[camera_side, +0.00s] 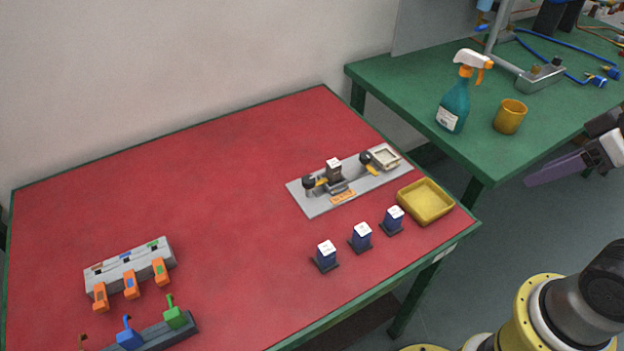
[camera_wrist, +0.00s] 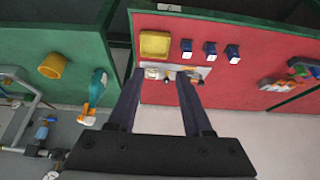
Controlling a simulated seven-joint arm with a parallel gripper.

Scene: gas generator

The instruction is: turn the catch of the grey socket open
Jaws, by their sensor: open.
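The grey plate (camera_side: 315,206) lies on the red table and carries the socket fittings. A grey socket-like fitting (camera_side: 339,187) sits mid-plate, with a white-topped dark block (camera_side: 334,169) beside or in it; I cannot tell which. Yellow levers (camera_side: 321,181) with dark round knobs (camera_side: 308,183) lie on both sides; which part is the catch is too small to tell. My gripper (camera_side: 560,168) is at the right edge of the side view, far from the plate. In the wrist view my gripper (camera_wrist: 160,75) is open and empty, and the plate (camera_wrist: 205,72) shows small beyond the fingers.
Several white-topped blue blocks (camera_side: 362,236) and a yellow tray (camera_side: 425,202) stand near the plate. A grey rack with orange parts (camera_side: 130,268) is at the left. A spray bottle (camera_side: 455,100) and yellow cup (camera_side: 509,117) stand on the green table. The red table's middle is clear.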

